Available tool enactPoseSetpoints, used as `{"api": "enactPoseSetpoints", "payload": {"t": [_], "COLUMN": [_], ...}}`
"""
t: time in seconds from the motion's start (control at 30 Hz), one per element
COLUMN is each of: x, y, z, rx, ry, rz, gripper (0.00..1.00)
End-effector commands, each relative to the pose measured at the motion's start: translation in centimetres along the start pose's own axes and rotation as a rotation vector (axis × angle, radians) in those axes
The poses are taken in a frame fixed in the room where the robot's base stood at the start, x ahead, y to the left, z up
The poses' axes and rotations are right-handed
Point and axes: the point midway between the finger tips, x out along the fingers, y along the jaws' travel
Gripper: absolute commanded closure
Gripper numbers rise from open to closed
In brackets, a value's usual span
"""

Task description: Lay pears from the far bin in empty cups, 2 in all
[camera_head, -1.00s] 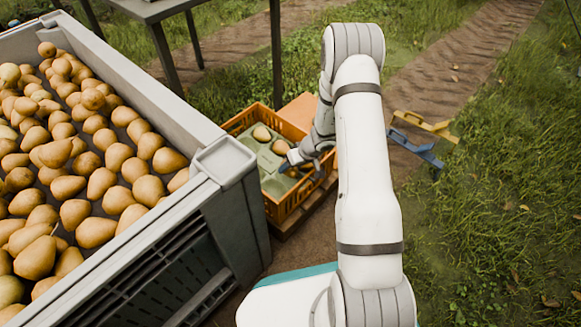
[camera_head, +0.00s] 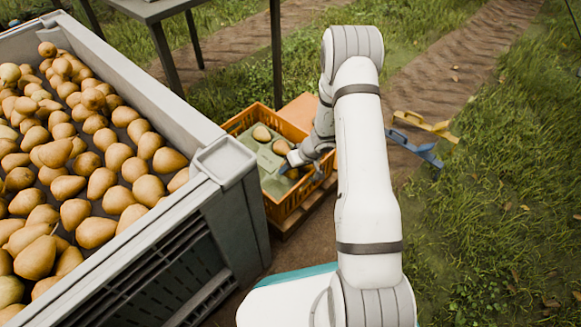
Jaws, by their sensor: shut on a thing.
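A large grey bin (camera_head: 130,75) full of yellow-brown pears (camera_head: 66,187) fills the left side. An orange crate (camera_head: 293,198) stands right of it, with a green cupped tray (camera_head: 270,162) inside. One pear (camera_head: 262,134) lies in the tray near the back, and another pear (camera_head: 281,147) lies just behind my gripper. My gripper (camera_head: 289,169) is low over the tray, shut on a pear that shows only in small part beneath the fingers. The arm and wrist hide the crate's right part and some cups. I cannot tell whether the held pear touches its cup.
A grey table (camera_head: 160,10) stands at the back. An orange surface (camera_head: 299,108) lies behind the crate. A yellow bracket-like object (camera_head: 426,125) and a blue one (camera_head: 416,148) are on the ground right of my arm. Grass and a dirt track lie beyond.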

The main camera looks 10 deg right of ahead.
Motion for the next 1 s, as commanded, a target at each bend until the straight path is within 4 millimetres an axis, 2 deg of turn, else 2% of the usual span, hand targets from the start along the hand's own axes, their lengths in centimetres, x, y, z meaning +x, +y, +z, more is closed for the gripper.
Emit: {"api": "enactPoseSetpoints", "payload": {"t": [1.0], "x": [1.2], "y": [0.4], "z": [0.5], "rx": [-0.001], "ry": [0.001], "rz": [0.000], "gripper": [0.71]}}
